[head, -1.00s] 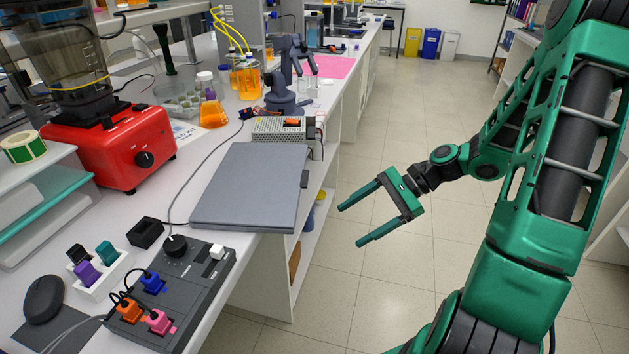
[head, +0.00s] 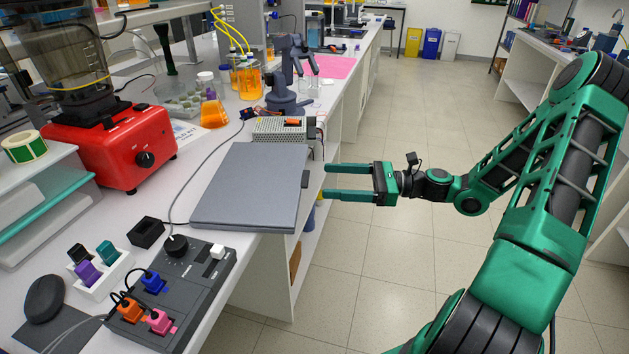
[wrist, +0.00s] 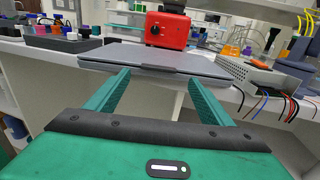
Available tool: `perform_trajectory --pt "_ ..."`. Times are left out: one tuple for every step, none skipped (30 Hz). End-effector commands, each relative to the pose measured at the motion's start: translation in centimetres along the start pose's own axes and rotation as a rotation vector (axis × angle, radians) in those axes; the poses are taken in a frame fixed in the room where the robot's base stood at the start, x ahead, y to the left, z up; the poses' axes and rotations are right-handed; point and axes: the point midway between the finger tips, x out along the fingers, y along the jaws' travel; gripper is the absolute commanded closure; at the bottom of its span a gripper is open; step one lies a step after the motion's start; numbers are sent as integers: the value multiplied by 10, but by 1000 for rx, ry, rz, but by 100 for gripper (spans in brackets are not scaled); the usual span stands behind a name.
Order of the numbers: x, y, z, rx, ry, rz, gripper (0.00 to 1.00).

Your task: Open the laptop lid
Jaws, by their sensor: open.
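The closed grey laptop (head: 250,187) lies flat on the white bench, its right edge at the bench's front edge. A small dark tab (head: 305,179) shows on that edge. In the wrist view the laptop (wrist: 160,58) is straight ahead, its near edge facing me. My gripper (head: 326,182) is open and empty, just off the bench to the right of the laptop. Its two green fingers point at the laptop's edge. In the wrist view my gripper (wrist: 160,82) has its fingers spread on either side below the laptop's near edge; I cannot tell whether they touch it.
A control box with coloured plugs (head: 170,295) stands in front of the laptop. A red blender (head: 105,150) is behind it at the left. A grey perforated power supply (head: 280,130) sits just beyond the laptop. The floor (head: 380,270) beside the bench is clear.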

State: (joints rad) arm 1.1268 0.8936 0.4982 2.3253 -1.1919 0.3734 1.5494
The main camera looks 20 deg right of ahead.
Motion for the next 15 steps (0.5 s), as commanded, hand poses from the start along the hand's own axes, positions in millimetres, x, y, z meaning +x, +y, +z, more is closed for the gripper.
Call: perform_trajectory --pt "10 1 0 0 0 4 25" --pt "14 1 0 1 0 3 25" --pt "20 1 0 1 1 3 25" --pt "25 1 0 1 1 4 25" --pt "29 1 0 0 0 3 25" --pt "33 1 0 0 0 2 25" --pt "36 1 0 0 0 3 25" --pt "39 0 0 0 0 2 25" --pt "42 0 0 0 1 1 25" --pt "44 0 -1 0 1 1 25" --pt "45 0 -1 0 1 1 25" --pt "47 0 -1 0 2 1 25" --pt "48 0 -1 0 2 1 25" --pt "48 0 -1 0 2 0 25" --pt "48 0 -1 0 2 0 25"
